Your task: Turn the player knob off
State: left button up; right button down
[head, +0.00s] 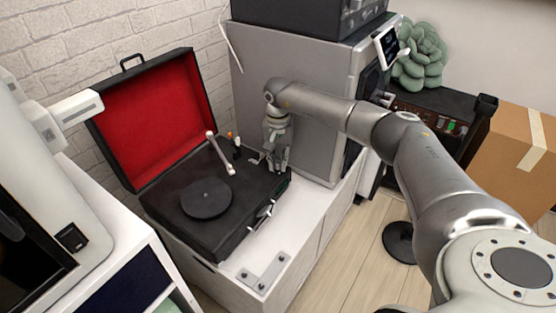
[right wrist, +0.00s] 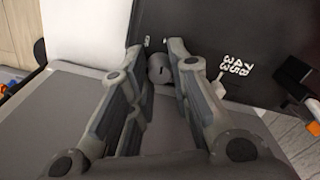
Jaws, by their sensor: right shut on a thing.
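The record player (head: 235,222) is a black suitcase type with its red-lined lid open, standing on a white cabinet. My right gripper (head: 277,165) points down at the player's back right corner. In the right wrist view the small round grey knob (right wrist: 160,69) lies between the fingertips of my right gripper (right wrist: 161,56), which is shut on it. White speed numbers mark the black deck (right wrist: 228,68) beside it. In the head view the gripper hides the knob. My left gripper is not in view.
The tonearm (head: 220,153) and black platter (head: 206,198) lie left of the gripper. A large grey machine (head: 310,100) stands close behind it. A metal bracket (head: 262,274) lies on the white cabinet top (head: 292,222), which is otherwise clear in front.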

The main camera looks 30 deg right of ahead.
aim_at(278, 161)
jog(key=n, duration=0.4)
jog(key=shift+r+n+b, duration=0.1)
jog(key=shift+n+b, duration=0.25)
jog(key=shift+n, duration=1.45)
jog(key=c, duration=1.3)
grip_release()
notch_tip(278, 161, up, 12)
